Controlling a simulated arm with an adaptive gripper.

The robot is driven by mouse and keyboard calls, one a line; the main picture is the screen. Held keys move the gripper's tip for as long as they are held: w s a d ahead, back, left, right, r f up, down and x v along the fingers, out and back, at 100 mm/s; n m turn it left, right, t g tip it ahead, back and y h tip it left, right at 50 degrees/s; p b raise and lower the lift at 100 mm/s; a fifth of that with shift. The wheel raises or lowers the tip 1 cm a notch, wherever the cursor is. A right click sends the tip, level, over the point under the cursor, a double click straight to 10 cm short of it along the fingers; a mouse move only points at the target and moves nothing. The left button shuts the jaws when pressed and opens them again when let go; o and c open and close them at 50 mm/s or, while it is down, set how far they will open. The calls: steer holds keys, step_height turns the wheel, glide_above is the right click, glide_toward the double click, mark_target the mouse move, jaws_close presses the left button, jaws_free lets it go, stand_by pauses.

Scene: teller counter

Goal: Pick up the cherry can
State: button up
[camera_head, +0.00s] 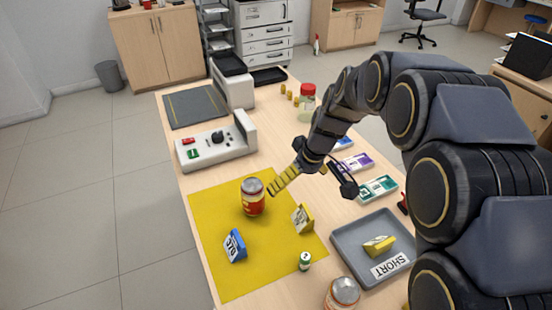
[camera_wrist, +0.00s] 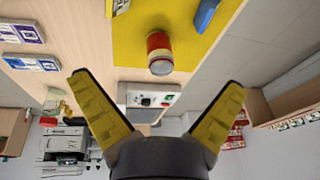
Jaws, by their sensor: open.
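A red and cream can with a metal lid, which looks like the cherry can (camera_head: 253,197), stands upright on the yellow mat (camera_head: 215,265). In the wrist view the can (camera_wrist: 160,55) appears upside down, beyond and between the spread fingers. My gripper (camera_head: 283,180) is just right of the can in the head view. In the wrist view the gripper (camera_wrist: 157,106) is wide open, with yellow pads and nothing between the fingers. The can's label is too small to read.
A grey tray (camera_head: 345,237) lies right, another can (camera_head: 342,294) in front. A control box (camera_head: 217,148) stands behind.

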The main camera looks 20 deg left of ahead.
mark_target(253, 191)
steer(key=w+a+f+n, duration=0.1)
steer(key=a+f, duration=0.2)
steer(key=w+a+f+n, duration=0.1)
steer(key=w+a+f, duration=0.1)
steer(key=a, duration=0.1)
steer(key=w+a+f+n+y, duration=0.1)
steer(key=w+a+f, duration=0.1)
steer(key=a+f, duration=0.1)
steer(key=shift+w+a+f+t, duration=0.15)
steer(key=shift+a+f+t, duration=0.2)
steer(key=shift+a, duration=0.25)
steer(key=shift+n, duration=0.3)
steer(key=x, duration=0.8)
steer(key=shift+w+a+r, duration=0.1)
steer(key=shift+a+r, duration=0.05)
steer(key=shift+a, duration=0.2)
steer(key=c, duration=1.1)
steer(key=shift+c, duration=0.2)
